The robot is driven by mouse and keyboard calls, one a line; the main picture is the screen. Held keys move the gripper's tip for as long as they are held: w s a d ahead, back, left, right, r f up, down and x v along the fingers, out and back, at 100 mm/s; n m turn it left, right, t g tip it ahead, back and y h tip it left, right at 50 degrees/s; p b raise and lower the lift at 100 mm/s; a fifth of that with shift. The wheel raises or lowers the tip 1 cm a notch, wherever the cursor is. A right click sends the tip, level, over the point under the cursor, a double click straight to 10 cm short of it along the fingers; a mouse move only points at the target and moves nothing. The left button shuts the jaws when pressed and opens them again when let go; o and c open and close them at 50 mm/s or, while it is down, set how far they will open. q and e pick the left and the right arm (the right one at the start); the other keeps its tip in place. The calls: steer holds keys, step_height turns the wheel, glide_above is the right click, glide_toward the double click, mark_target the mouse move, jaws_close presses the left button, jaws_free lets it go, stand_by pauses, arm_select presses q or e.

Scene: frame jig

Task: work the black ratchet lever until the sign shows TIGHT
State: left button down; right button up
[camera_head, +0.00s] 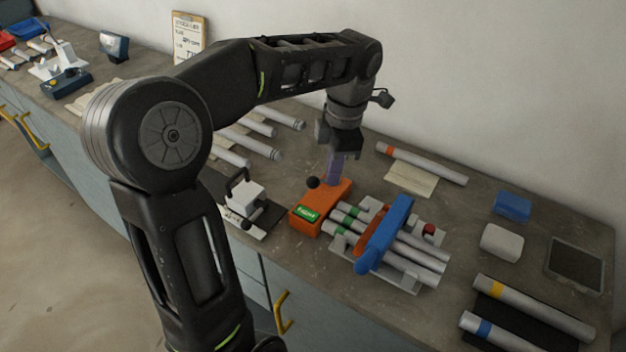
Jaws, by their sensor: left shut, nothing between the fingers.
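An orange block (330,203) stands on the bench, with a small green sign (307,213) on its near end. The white lettering on the sign is too small to read surely. A black ball knob (313,182), which looks like the end of the ratchet lever, shows above the block's left side. The rest of that lever is hidden or hard to make out. My left gripper (335,172) points down over the far end of the orange block, just right of the knob. Its fingers are shut and hold nothing. Contact with the lever cannot be told. My right gripper is out of view.
Grey tubes with green bands lie in a jig under a blue clamp bar (385,235), right of the block. A white block (245,197) with black handles stands left. Loose tubes (425,163), a blue box (512,206) and a tablet (575,266) lie right.

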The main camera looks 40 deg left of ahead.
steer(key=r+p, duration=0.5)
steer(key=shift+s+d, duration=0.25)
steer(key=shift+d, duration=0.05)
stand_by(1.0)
